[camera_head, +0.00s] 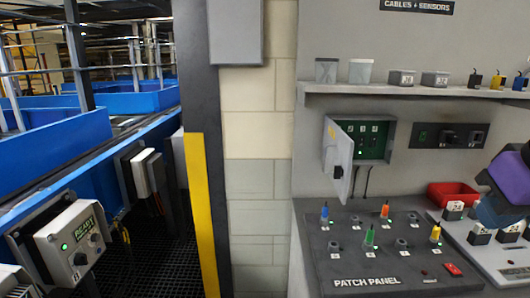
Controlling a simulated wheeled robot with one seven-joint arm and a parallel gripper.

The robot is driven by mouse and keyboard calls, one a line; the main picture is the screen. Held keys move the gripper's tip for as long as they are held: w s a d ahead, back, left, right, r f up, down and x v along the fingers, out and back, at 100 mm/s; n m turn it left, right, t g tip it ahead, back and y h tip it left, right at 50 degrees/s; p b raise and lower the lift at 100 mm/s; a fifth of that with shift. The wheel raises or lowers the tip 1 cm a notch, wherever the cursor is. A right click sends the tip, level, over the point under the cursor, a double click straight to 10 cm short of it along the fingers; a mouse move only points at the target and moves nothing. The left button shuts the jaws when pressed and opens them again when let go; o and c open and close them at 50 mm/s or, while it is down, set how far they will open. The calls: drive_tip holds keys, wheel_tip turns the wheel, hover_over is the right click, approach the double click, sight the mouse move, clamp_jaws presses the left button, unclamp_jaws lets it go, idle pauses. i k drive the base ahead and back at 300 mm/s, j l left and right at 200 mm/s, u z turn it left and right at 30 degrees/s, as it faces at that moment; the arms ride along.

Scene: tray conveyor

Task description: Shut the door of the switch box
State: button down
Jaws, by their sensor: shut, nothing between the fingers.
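The switch box (384,138) is mounted on the grey wall panel, right of centre. Its light grey door (338,158) stands open, swung out at the box's left side, with a dark latch near its lower right edge and a yellow label near its top. The green interior with small switches shows to the right of the door. My gripper (494,214), dark blue below a purple part, is at the right edge, low over the desk and well right of the door. It is shut and empty; its fingertips are hard to make out.
A shelf (410,91) with small boxes and connectors runs above the switch box. Below is a patch panel (338,270) with upright coloured plugs. A red bin (453,193) stands near my gripper. A yellow-and-black post (202,210) and conveyor are left.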

sight(339, 150)
drive_tip(key=i+j, duration=0.8)
